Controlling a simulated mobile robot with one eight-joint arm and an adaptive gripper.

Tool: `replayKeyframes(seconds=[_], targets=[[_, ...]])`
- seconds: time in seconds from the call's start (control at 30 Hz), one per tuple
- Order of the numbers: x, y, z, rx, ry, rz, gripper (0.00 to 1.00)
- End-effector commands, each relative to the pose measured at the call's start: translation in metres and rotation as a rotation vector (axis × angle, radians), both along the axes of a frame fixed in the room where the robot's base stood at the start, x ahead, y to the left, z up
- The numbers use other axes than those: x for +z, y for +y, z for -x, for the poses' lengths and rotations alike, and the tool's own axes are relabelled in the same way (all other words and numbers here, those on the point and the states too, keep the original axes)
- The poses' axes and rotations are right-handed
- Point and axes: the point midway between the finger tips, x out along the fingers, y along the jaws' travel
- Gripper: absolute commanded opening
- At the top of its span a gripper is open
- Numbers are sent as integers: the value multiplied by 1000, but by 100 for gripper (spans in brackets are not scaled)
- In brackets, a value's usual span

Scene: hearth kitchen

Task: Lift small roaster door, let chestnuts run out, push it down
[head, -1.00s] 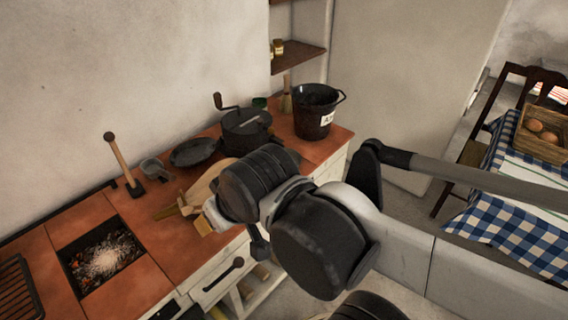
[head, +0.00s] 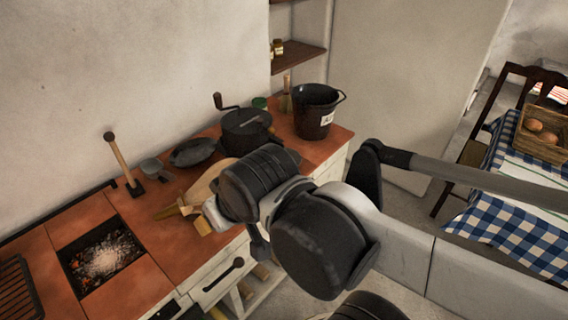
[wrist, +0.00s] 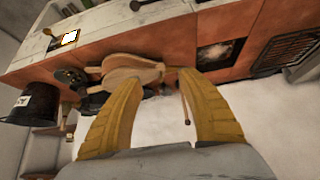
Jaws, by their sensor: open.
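The roaster (head: 246,131) is a dark round pot with a crank handle, standing at the back of the red-tiled counter beside the bucket. Its small door cannot be made out, and no chestnuts can be made out. My gripper (head: 184,215) is over the counter's front part, left of and nearer than the roaster, and apart from it. In the wrist view its yellow fingers (wrist: 163,76) stand wide apart with nothing between them. Part of the roaster's surroundings is hidden by my arm in the head view.
A wooden bellows (head: 209,184) lies by my gripper. A black pan (head: 193,152), a scoop (head: 155,169) and a wooden-handled mallet (head: 121,160) are behind. A labelled bucket (head: 313,118) stands right of the roaster. The ember pit (head: 101,261) is at left.

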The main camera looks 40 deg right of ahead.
Motion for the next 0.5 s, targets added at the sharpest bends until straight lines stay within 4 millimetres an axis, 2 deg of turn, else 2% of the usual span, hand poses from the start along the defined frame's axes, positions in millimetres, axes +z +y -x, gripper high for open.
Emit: replayKeyframes(seconds=[0.4, 0.5], targets=[[0, 0, 0, -1, 0, -1, 46], [2, -1, -5, -30, 4, -31, 46]])
